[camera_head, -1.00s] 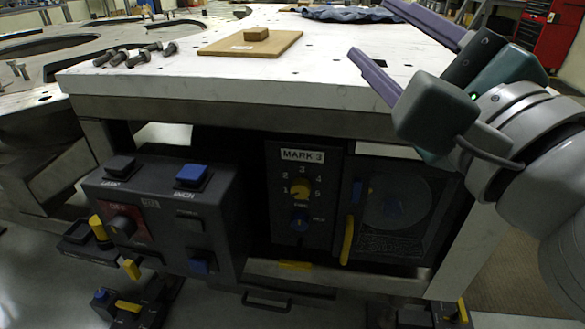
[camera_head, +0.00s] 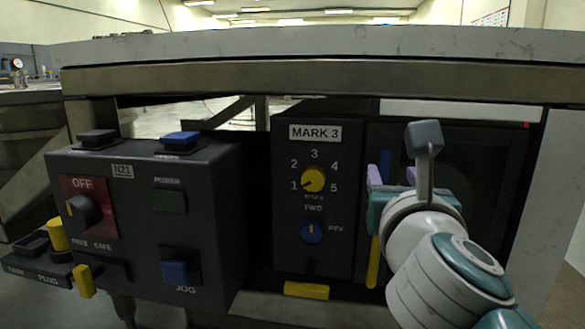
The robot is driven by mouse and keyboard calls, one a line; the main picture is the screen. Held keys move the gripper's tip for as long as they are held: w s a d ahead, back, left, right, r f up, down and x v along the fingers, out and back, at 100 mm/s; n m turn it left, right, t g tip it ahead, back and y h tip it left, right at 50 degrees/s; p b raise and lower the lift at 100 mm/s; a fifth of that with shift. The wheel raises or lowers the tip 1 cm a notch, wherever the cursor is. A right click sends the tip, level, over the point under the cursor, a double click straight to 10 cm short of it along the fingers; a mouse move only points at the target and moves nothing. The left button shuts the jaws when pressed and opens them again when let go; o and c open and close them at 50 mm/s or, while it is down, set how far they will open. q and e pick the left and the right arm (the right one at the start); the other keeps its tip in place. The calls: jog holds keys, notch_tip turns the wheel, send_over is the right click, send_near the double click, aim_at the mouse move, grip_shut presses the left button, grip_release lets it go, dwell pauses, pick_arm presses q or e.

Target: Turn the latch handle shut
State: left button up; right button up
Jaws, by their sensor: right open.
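A dark door (camera_head: 478,160) fills the right part of the opening under the table. I cannot tell which of the two is the latch handle. Contact cannot be made out. My wrist hides much of the door. My left gripper is not in view.
The MARK 3 panel (camera_head: 289,215), with yellow and blue knobs, stands just left of the gripper. A dark control box (camera_head: 130,240) with switches juts out further left. The table edge (camera_head: 300,80) runs above. A yellow block (camera_head: 306,290) sits below the panel.

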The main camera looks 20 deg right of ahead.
aim_at(386, 159)
jog(key=b+x, duration=0.2)
jog(key=x, duration=0.5)
jog(key=shift+w+d, duration=0.15)
jog(key=shift+w, duration=0.2)
grip_shut()
